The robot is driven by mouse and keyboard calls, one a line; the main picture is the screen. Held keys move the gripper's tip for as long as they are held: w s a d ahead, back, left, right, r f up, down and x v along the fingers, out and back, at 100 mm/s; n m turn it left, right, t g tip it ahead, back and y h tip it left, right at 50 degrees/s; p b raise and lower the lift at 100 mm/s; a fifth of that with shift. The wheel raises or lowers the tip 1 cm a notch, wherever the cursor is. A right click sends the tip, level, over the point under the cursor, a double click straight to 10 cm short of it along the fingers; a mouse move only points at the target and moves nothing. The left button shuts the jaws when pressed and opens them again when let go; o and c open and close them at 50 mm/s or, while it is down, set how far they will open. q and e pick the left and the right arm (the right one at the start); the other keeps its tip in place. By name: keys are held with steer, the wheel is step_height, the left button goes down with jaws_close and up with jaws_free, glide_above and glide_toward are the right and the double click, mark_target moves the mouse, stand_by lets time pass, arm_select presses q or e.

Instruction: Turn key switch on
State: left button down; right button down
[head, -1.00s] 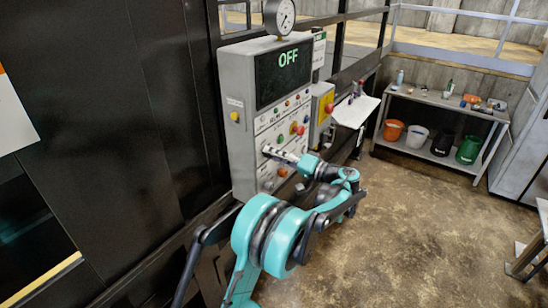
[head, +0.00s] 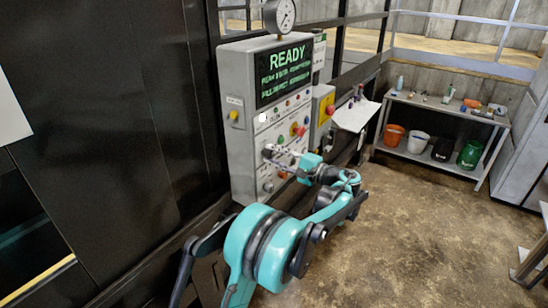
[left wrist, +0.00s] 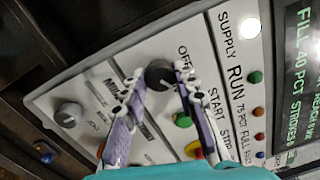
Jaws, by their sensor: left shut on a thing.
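The key switch (left wrist: 158,74) is a dark round knob on the control panel, beside the lettering OFF and RUN in the left wrist view. My left gripper (left wrist: 154,78) has one finger on each side of it and is shut on it. In the head view my left gripper (head: 270,151) reaches the panel's front face, and its fingers hide most of the switch. The display (head: 284,75) on the control box (head: 236,75) is lit and reads READY in green, with smaller lines below. A white lamp (left wrist: 250,28) labelled SUPPLY glows. My right gripper is not in view.
Several coloured buttons and a grey selector knob (left wrist: 69,115) sit close to my fingers. A pressure gauge (head: 280,16) tops the box. A yellow box with a red button (head: 329,109) is at its right. A shelf (head: 440,105) stands at the back; the floor between is clear.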

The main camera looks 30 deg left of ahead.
arm_select(q)
steer(key=shift+m, duration=0.3)
stand_by(0.4)
steer(key=c, duration=1.2)
jaws_free()
steer(key=shift+o, duration=0.2)
steer(key=shift+d, duration=0.1)
steer(key=d, duration=1.1)
steer(key=shift+s+d+f, duration=0.25)
steer(key=shift+s+d, duration=0.1)
steer(key=shift+d, duration=0.05)
